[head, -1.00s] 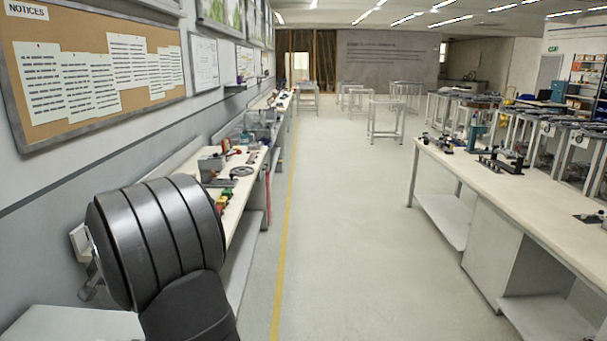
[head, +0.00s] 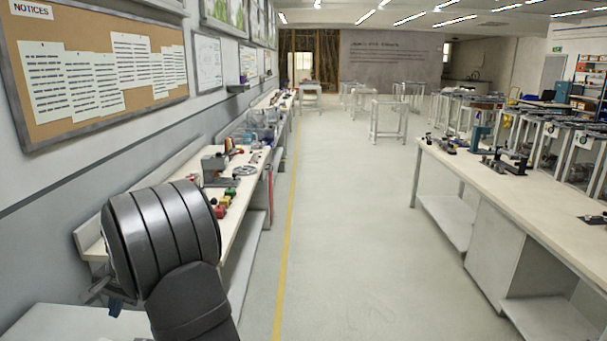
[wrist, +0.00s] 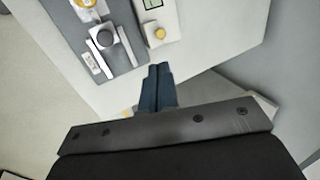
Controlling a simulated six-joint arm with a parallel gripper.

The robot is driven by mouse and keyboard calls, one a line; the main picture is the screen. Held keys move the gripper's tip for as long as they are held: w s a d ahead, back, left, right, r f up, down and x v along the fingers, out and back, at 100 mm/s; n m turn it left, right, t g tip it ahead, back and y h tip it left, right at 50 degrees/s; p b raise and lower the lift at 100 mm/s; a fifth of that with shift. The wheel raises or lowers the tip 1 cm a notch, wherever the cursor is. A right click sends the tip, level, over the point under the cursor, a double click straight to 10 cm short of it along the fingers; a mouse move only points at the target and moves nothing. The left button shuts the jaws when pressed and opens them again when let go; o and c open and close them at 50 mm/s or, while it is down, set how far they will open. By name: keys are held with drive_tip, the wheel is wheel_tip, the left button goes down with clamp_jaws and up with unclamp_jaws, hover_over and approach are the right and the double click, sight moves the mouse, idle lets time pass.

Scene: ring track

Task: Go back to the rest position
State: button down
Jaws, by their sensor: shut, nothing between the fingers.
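My gripper shows in the wrist view with its two dark blue fingers (wrist: 158,82) pressed together and nothing between them. The fingertips are over the edge of a white worktop (wrist: 225,35). In the head view my dark arm rises at the lower left, and a small blue part of my gripper (head: 116,306) shows beside it, mostly hidden behind the arm, above a pale surface (head: 60,325).
In the wrist view a grey plate (wrist: 125,60) with a round knob and a small box with a yellow button (wrist: 159,33) lie near the fingers. In the head view a long bench (head: 228,205) runs along the left wall, another bench (head: 500,190) stands right, with clear floor (head: 350,220) between.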

drive_tip(key=v, duration=0.8)
drive_tip(key=c, duration=0.6)
unclamp_jaws()
drive_tip(key=shift+a, duration=0.1)
drive_tip(key=shift+c, duration=0.2)
drive_tip(key=o, duration=0.4)
drive_tip(key=shift+s+f+n, duration=0.15)
drive_tip(key=shift+f+n, duration=0.05)
drive_tip(key=shift+n, duration=0.5)
drive_tip(key=shift+o, duration=1.2)
drive_tip(key=shift+s+f+n+h, duration=0.2)
drive_tip(key=shift+n+h, duration=0.2)
drive_tip(key=shift+n, duration=0.4)
drive_tip(key=s+f+n+h, duration=0.1)
drive_tip(key=f+n, duration=0.3)
drive_tip(key=n, duration=0.1)
drive_tip(key=f+n+h, duration=0.1)
drive_tip(key=f+n, duration=0.3)
drive_tip(key=n, duration=0.1)
drive_tip(key=s+d+f+n+h, duration=0.1)
drive_tip(key=f+n, duration=0.3)
drive_tip(key=n, duration=0.1)
drive_tip(key=shift+s+f+h, duration=0.3)
drive_tip(key=shift+f+h, duration=0.05)
drive_tip(key=shift+h, duration=0.05)
